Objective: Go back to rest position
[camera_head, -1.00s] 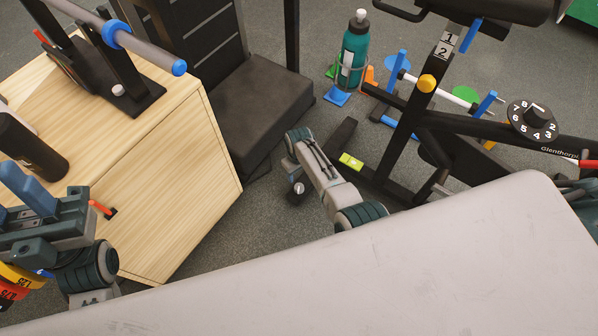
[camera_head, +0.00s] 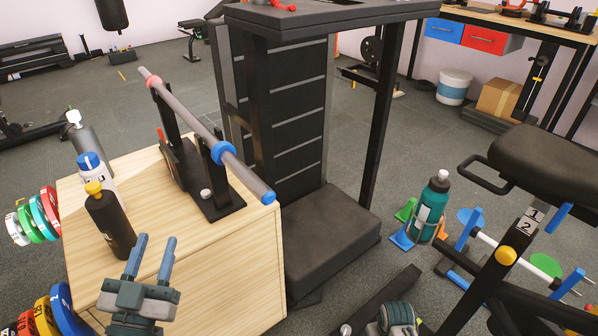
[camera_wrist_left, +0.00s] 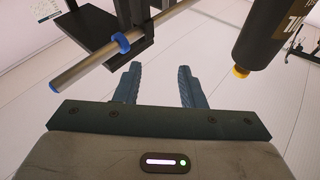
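My left gripper (camera_head: 153,243) is at the bottom left of the head view, in front of the wooden box (camera_head: 235,265). Its two blue fingers point up in the picture and stand apart with nothing between them. The left wrist view shows the same empty gap between the fingers (camera_wrist_left: 160,80).
A black bottle (camera_head: 108,225) with a yellow cap stands near the gripper. Weight plates (camera_head: 42,215) are at the left. A bench (camera_head: 540,160) is at the right.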

